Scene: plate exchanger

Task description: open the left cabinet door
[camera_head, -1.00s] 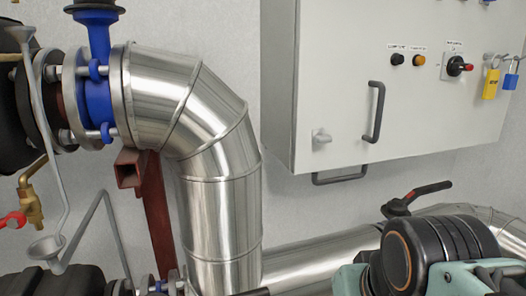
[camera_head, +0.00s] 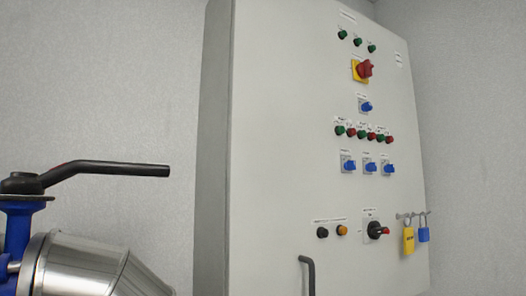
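The grey control cabinet (camera_head: 275,130) fills the middle and right of the head view, mounted against the wall. Its front door carries several lamps, blue switches and a red-and-yellow main switch (camera_head: 363,69). The top of a dark bar handle (camera_head: 307,272) shows at the bottom edge of the view, low on the door's left part. The rest of the handle is cut off. The door appears closed. A yellow padlock (camera_head: 408,240) and a blue padlock (camera_head: 423,233) hang from a rail at the lower right. My gripper is not in view.
A silver clad pipe (camera_head: 85,268) and a blue valve (camera_head: 17,235) with a long black lever (camera_head: 105,168) stand at the lower left, left of the cabinet. The wall between them and the cabinet is bare.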

